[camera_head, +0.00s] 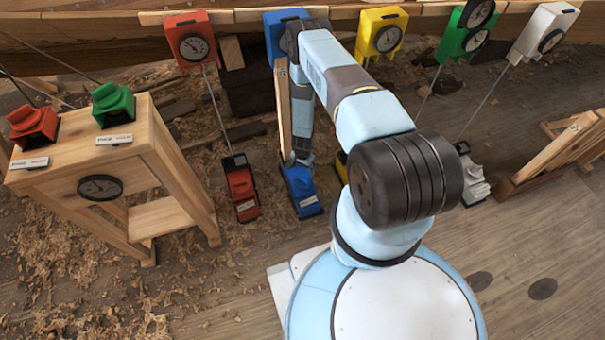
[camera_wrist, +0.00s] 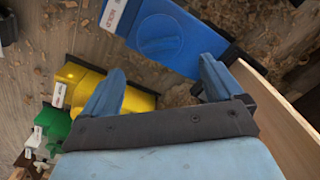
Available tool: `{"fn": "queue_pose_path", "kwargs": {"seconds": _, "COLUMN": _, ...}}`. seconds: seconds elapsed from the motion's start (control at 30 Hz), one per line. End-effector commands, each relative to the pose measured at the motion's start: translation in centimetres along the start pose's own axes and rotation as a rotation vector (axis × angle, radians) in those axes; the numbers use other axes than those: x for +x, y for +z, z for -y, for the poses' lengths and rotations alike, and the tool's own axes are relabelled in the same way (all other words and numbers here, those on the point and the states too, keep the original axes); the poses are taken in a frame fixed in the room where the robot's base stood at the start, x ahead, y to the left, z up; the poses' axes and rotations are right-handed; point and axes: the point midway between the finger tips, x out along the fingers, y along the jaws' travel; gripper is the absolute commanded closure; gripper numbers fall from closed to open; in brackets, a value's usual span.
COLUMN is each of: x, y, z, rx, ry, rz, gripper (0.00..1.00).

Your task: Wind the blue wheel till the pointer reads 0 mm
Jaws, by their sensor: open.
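The blue unit (camera_head: 303,194) stands on the floor below the blue gauge box (camera_head: 272,30) on the hull. In the wrist view the same blue unit shows a round blue wheel (camera_wrist: 160,36) with a raised bar across it. A white label sits at its left end. My gripper (camera_wrist: 162,66) is open, its two blue fingers spread on either side below the wheel, with nothing visible between them. It does not visibly touch the wheel. In the head view my gripper (camera_head: 298,158) is just above the blue unit. My arm covers the blue gauge's face, so its pointer cannot be read.
Red (camera_head: 191,39), yellow (camera_head: 382,32), green (camera_head: 467,27) and white (camera_head: 543,31) gauges hang beside it. A red unit (camera_head: 241,189) stands to the left, the yellow unit (camera_wrist: 92,82) to the right. A wooden plank (camera_head: 283,110) rises beside my forearm. A wooden stand (camera_head: 160,145) is at left.

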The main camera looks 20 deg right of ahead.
Motion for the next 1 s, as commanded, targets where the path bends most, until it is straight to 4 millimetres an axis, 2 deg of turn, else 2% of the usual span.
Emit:
{"fn": "queue_pose_path", "kwargs": {"seconds": 0.03, "x": -1.0, "y": -0.1, "z": 0.1, "rx": 0.0, "ry": -0.001, "rz": -0.001, "gripper": 0.06}}
{"fn": "queue_pose_path", "kwargs": {"seconds": 0.2, "x": -3.2, "y": -0.1, "z": 0.1, "rx": 0.0, "ry": -0.001, "rz": -0.001, "gripper": 0.06}}
{"fn": "queue_pose_path", "kwargs": {"seconds": 0.4, "x": -4.7, "y": -0.1, "z": 0.1, "rx": 0.0, "ry": 0.0, "rz": -0.001, "gripper": 0.06}}
{"fn": "queue_pose_path", "kwargs": {"seconds": 1.0, "x": -5.0, "y": 0.0, "z": 0.0, "rx": -0.001, "ry": 0.0, "rz": -0.001, "gripper": 0.06}}
